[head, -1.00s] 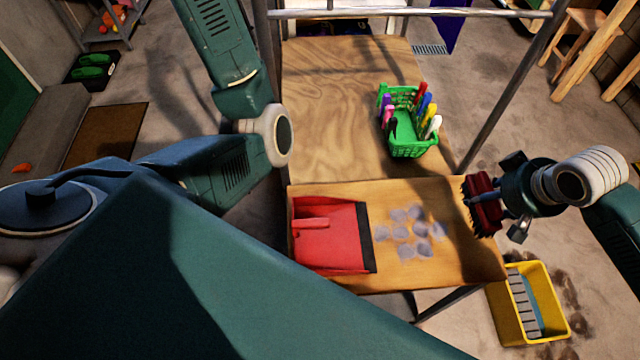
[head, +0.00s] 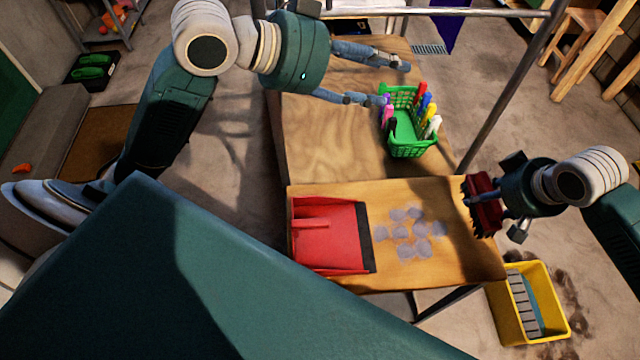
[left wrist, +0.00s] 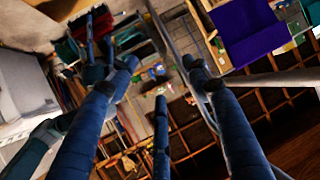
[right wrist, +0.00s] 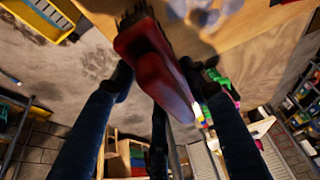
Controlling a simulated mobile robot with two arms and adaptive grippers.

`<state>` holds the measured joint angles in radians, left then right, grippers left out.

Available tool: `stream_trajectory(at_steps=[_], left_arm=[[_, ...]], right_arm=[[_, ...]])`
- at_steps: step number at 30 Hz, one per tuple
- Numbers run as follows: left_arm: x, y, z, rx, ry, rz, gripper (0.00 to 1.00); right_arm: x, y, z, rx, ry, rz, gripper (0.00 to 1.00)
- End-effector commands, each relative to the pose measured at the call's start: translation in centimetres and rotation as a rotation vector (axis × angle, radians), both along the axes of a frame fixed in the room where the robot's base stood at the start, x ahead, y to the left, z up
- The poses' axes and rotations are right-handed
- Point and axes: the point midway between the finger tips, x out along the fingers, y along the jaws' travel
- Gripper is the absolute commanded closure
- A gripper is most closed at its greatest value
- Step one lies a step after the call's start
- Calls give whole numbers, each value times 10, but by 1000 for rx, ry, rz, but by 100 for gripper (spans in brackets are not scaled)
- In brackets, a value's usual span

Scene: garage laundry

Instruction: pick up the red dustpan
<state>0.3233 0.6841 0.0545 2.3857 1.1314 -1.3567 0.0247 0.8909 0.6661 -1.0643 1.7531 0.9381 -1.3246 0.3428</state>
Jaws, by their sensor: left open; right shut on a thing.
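The red dustpan (head: 328,240) lies on the near left part of the wooden table, its short handle on the left and its dark lip on the right. My left gripper (head: 392,84) is open and empty above the far part of the table, close to the green basket. Its spread fingers show in the left wrist view (left wrist: 165,85). My right gripper (head: 474,200) is shut on a red brush (head: 486,207) with dark bristles, at the table's right edge. The brush also shows in the right wrist view (right wrist: 155,65) between the fingers.
A green basket (head: 412,149) with several coloured markers stands on the table. Grey dust patches (head: 412,232) lie right of the dustpan. A yellow bucket (head: 545,335) is on the floor at right. A metal rail and post (head: 513,85) border the table.

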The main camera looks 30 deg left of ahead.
Motion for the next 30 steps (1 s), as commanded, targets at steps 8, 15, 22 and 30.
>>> stream_trajectory(at_steps=[8,15,22,30], left_arm=[[-80,24,-128,311,260,-118,51],[-144,46,-188,482,420,-224,51],[-165,52,-210,531,471,-263,51],[-156,37,-253,529,473,-264,51]], right_arm=[[0,0,0,1,-1,0,84],[0,0,0,1,-1,0,84],[0,0,0,1,-1,0,84],[0,0,0,1,-1,0,84]])
